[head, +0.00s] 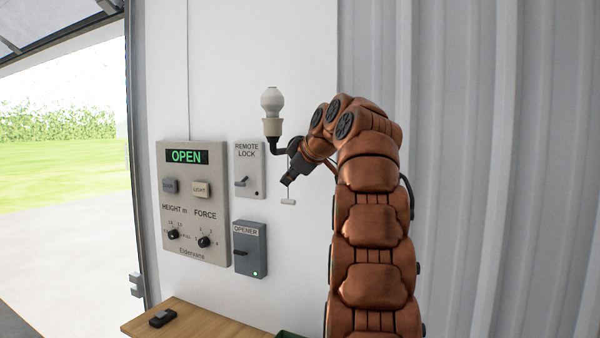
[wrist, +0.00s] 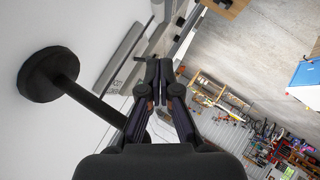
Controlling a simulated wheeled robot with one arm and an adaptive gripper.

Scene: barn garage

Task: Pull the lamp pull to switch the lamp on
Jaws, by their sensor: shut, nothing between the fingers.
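The lamp (head: 271,103) is a pale bulb in a cream socket on a dark wall bracket; the bulb looks unlit. The lamp pull (head: 288,202) is a small white bar on a thin cord, hanging just below my gripper (head: 287,180) in the head view. My gripper is shut at the cord's height, and I cannot tell whether it touches the cord. In the wrist view my gripper (wrist: 159,62) has its fingertips together with nothing seen between them. There the bracket's round dark base (wrist: 48,75) and arm are at the left; the pull cannot be made out.
A control panel (head: 193,235) reading OPEN, a remote lock switch (head: 249,170) and an opener box (head: 250,249) are on the wall to the left. A wooden bench (head: 190,324) with a small black remote (head: 162,318) is below. The doorway at far left is open.

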